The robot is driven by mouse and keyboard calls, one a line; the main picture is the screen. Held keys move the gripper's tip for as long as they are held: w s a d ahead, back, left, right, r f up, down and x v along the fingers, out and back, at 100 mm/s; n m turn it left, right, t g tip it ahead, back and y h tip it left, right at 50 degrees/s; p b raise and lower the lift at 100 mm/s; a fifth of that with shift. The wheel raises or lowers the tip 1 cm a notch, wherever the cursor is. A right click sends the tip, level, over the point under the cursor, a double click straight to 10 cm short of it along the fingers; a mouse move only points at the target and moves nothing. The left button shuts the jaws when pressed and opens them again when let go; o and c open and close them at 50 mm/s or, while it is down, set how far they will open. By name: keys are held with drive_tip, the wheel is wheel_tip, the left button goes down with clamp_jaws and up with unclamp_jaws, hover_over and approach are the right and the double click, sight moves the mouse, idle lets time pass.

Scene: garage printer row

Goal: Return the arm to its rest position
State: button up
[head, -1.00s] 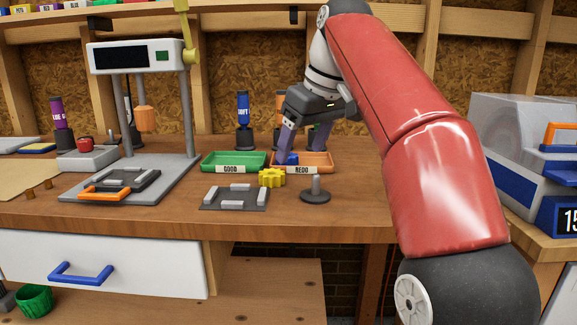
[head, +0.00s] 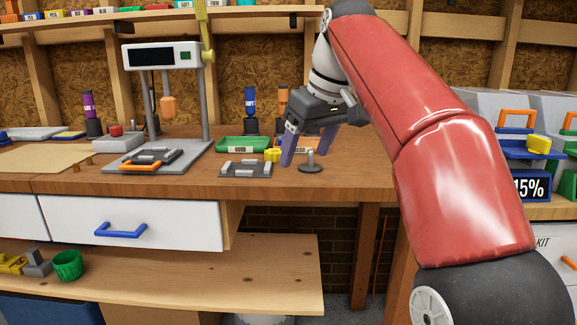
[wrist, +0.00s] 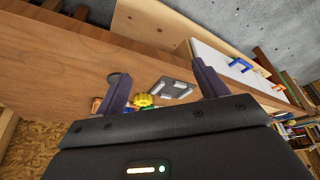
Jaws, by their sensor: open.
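My red arm reaches up and over the workbench from the right in the head view. My gripper (head: 308,150) is open, with its purple-grey fingers pointing down in front of the orange REDO tray (head: 298,144), which it partly hides. A small yellow gear-like part (head: 272,155) lies left of the fingers, and a grey round-based peg (head: 311,163) stands just right of the left finger. What lies inside the REDO tray is hidden.
The green GOOD tray (head: 240,144) and a grey fixture plate (head: 245,169) are left of my gripper. A grey press stand (head: 205,95) rises further left. A machine with a 15% display (head: 527,188) stands right. An open lower shelf (head: 200,268) sits below the benchtop (head: 230,188).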

drive_tip(key=s+d+f+m+t+h, duration=0.1)
drive_tip(key=s+d+f+m, duration=0.3)
drive_tip(key=s+f, duration=0.7)
drive_tip(key=s+d+f+m+t+h, duration=0.1)
drive_tip(key=s+d+f+m, duration=0.3)
drive_tip(key=s+d+f, duration=0.4)
drive_tip(key=s+f, duration=0.4)
drive_tip(key=f, duration=0.4)
drive_tip(key=shift+s+f+h, duration=0.2)
drive_tip(key=shift+f+h, duration=0.1)
drive_tip(key=shift+h, duration=0.1)
